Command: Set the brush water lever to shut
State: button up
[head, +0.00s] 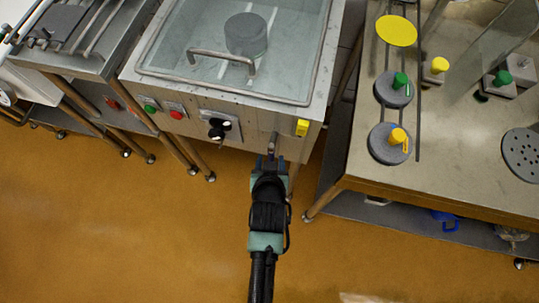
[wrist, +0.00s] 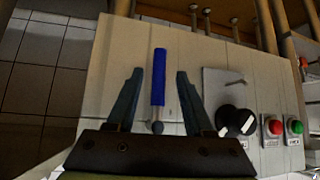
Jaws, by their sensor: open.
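A straight blue lever (wrist: 158,78) with a dark round end is on the pale front panel in the wrist view. No readable label shows whether it is the brush water lever, and its open or shut setting cannot be told. My gripper (wrist: 159,95) is open, one finger on each side of the lever, with a gap on both sides. In the head view my gripper (head: 271,160) points at the front panel of the glass-topped tank, below a small lever-like part (head: 274,142). The fingertips partly hide the panel there.
A black knob (wrist: 235,122) sits close to the right finger in the wrist view, with red (wrist: 273,127) and green (wrist: 295,126) buttons beyond it. A steel table (head: 450,130) stands to the right. The orange floor is clear.

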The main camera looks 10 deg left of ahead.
jog(key=p+v, duration=0.1)
jog(key=v, duration=0.9)
jog(key=shift+s, duration=0.1)
